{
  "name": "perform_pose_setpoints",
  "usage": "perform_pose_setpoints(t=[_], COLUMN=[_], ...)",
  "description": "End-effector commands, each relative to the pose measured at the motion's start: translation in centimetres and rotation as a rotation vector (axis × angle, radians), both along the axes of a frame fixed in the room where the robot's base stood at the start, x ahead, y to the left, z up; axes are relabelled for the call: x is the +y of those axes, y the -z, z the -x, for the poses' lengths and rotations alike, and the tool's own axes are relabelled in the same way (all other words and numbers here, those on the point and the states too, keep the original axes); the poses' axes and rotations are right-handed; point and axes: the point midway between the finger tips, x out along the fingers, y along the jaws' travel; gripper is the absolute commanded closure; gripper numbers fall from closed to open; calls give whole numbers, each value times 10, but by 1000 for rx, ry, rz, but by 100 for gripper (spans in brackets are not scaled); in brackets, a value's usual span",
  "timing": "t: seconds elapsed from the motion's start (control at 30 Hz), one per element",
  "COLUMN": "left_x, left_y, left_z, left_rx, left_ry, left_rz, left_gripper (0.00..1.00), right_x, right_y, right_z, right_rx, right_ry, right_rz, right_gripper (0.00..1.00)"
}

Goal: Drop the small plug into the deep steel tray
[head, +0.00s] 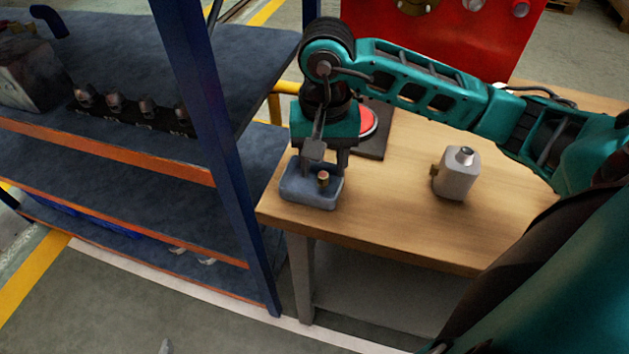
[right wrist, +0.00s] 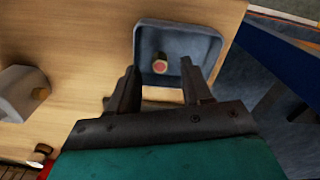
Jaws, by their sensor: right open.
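The small plug (head: 323,179) is a short copper-coloured piece inside the deep steel tray (head: 308,198), a blue-grey square tray at the table's left front corner. In the right wrist view the plug (right wrist: 160,66) rests on the floor of the tray (right wrist: 205,42), apart from its walls. My right gripper (head: 325,160) is above the tray. It also shows in the right wrist view (right wrist: 158,84), with its fingers apart and nothing between them, near one wall of the tray. My left gripper is not in view.
A grey metal block (head: 457,174) with a spout stands on the wooden table (head: 400,216), right of the tray. A red round item on a dark base (head: 368,148) is behind my gripper. A blue shelf post (head: 215,130) rises left of the table.

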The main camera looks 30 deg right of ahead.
Motion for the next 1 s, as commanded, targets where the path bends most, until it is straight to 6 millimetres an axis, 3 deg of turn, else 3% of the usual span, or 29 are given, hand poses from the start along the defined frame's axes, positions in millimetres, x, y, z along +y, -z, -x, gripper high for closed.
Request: perform_pose_setpoints(t=[0.23,0.37,0.7,1.0], left_x=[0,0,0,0], left_y=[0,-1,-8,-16], left_z=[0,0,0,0], left_rx=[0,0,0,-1], left_ry=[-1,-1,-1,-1], left_rz=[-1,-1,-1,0], left_gripper=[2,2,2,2], right_x=[0,0,0,0], right_y=[-2,-14,-89,-124], right_z=[0,-1,-1,0], right_rx=[-1,-4,-7,-1], right_ry=[0,0,0,0], right_rz=[1,0,2,1], right_gripper=[51,51,51,51])
